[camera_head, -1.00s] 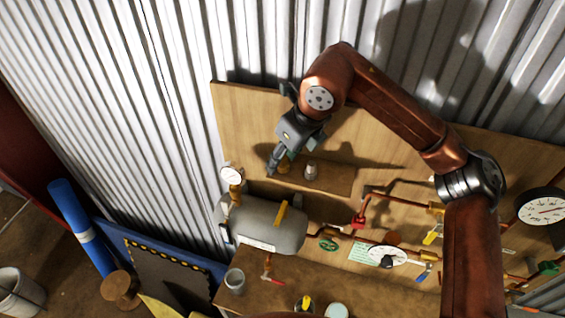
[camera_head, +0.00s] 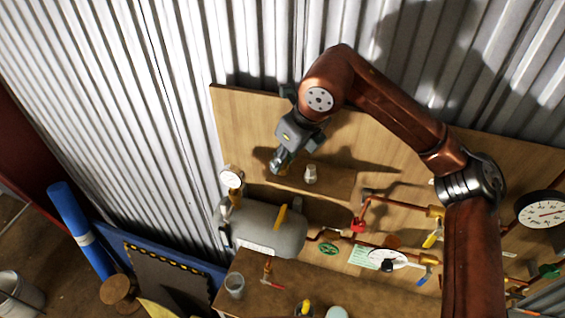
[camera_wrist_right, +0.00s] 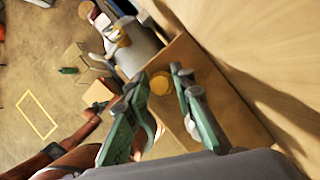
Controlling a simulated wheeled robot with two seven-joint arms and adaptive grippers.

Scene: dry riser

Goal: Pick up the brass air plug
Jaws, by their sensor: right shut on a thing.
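The brass air plug (camera_wrist_right: 160,83) shows in the right wrist view as a round yellow-gold piece between the fingertips. My right gripper (camera_head: 279,167) reaches down to the left part of a small wooden shelf (camera_head: 338,183) and is shut on the plug. The green fingers (camera_wrist_right: 160,92) stand on either side of it in the wrist view. In the head view the fingers mostly hide the plug. I cannot tell whether it touches the shelf. My left gripper is not in view.
A small silver fitting (camera_head: 310,175) stands on the shelf just right of the gripper. Below are a grey tank (camera_head: 265,232) with a gauge (camera_head: 231,177), and copper pipework with valves. A wooden backboard (camera_head: 240,125) rises close behind.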

